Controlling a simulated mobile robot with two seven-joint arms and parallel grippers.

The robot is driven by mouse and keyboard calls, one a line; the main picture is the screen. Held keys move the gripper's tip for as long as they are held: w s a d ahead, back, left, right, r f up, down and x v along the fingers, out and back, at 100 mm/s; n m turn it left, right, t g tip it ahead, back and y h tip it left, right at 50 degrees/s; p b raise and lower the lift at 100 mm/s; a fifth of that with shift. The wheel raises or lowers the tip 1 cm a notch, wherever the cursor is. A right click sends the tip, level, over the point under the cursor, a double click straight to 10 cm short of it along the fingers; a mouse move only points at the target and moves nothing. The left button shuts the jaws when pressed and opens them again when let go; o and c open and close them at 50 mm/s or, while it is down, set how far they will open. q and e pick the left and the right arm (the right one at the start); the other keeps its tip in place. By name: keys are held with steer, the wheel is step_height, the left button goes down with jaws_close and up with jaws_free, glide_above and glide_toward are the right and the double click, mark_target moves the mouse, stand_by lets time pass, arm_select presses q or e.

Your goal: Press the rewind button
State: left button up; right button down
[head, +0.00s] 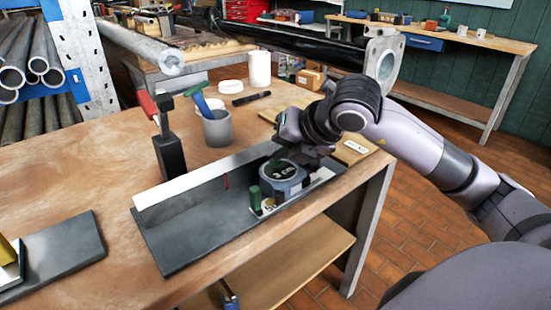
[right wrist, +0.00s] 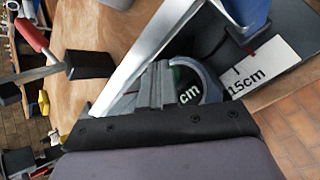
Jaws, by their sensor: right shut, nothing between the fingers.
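A round grey device (head: 284,180) with a dark display face sits in the dark grey tray-like fixture (head: 200,232). Its face shows small "cm" lettering, also in the right wrist view (right wrist: 190,92). A green upright piece (head: 255,198) stands at its front left, with another green spot near its top. I cannot tell which part is the rewind button. My right gripper (head: 318,155) is shut and empty, just behind and above the device. In the right wrist view its fingers (right wrist: 155,88) cover part of the device; contact cannot be told. My left gripper is not in view.
A pale metal straightedge (head: 205,175) runs along the fixture's back. A white "15cm" label (right wrist: 265,68) lies beside the device. A black clamp with a red handle (head: 166,140) and a grey cup (head: 217,128) stand behind. The wooden tabletop (head: 80,175) at left is largely clear.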

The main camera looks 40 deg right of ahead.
mark_target(280, 163)
steer(key=shift+r+p, duration=0.6)
steer(key=shift+r, duration=0.3)
step_height(280, 163, up, 5)
steer(key=p, duration=0.3)
stand_by(0.6)
